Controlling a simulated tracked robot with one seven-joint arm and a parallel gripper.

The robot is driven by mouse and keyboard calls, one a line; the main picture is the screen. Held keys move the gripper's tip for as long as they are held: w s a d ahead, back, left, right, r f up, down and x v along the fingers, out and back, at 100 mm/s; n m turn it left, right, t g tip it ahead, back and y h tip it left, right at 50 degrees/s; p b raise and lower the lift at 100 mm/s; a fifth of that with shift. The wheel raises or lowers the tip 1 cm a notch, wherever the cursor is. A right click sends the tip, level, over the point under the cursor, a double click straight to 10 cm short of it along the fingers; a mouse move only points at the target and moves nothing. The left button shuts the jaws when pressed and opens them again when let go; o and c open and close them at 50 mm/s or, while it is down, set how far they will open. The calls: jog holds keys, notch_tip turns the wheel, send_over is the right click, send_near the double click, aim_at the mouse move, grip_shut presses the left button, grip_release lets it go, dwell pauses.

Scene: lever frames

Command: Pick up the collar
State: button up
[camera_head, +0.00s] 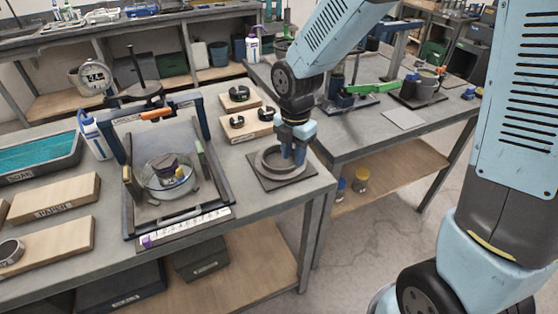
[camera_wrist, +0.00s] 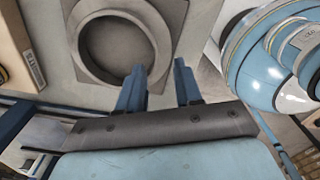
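Several ring-like things are in the head view, and I cannot tell for sure which is the collar. A grey ring (camera_head: 263,163) lies on a dark square plate (camera_head: 287,184) at the bench's front right corner; the ring also shows in the wrist view (camera_wrist: 88,62). Black slotted rings (camera_head: 239,93) sit on wooden blocks behind it. A small metal ring (camera_head: 9,252) lies on a board at far left. My gripper (camera_head: 291,153) points down at the grey ring's right side.
A dark frame (camera_head: 127,208) with a glass bowl (camera_head: 154,182) stands left of the plate. A white bottle (camera_head: 92,136), a tray of teal material (camera_head: 40,152) and labelled boards (camera_head: 55,197) are farther left. A second bench (camera_head: 345,143) adjoins on the right.

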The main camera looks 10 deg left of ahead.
aim_at(293, 167)
jog(key=shift+w+f, duration=0.15)
jog(key=shift+f, duration=0.9)
jog(key=shift+w+f, duration=0.1)
jog(key=shift+f, duration=0.9)
jog(key=shift+c, duration=0.4)
grip_shut()
